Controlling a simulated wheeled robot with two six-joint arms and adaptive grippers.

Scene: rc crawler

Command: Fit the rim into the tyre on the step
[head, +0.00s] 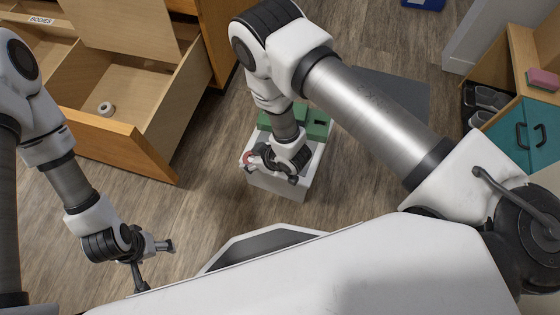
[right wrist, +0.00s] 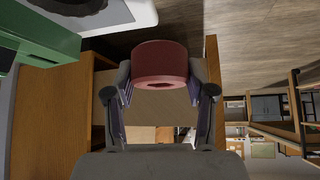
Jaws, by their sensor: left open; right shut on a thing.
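The red rim (right wrist: 160,64) is held between the fingers of my right gripper (right wrist: 160,92), its round hole visible. In the head view a bit of red rim (head: 248,157) shows at my right gripper (head: 256,160), above the left part of the white step (head: 281,186). The dark tyre (right wrist: 72,4) lies on the step's white top in the right wrist view, cut off by the frame edge and apart from the rim. In the head view I cannot make out the tyre; my right gripper and arm cover part of the step. My left gripper (head: 154,264) is open and empty, low on the left.
A green block (head: 316,124) with a dark slot stands on the step's far side. An open wooden drawer (head: 135,140) at the left holds a small pale ring (head: 105,108). A teal-fronted cabinet (head: 525,130) stands at the right. Bare floor (head: 215,190) lies between drawer and step.

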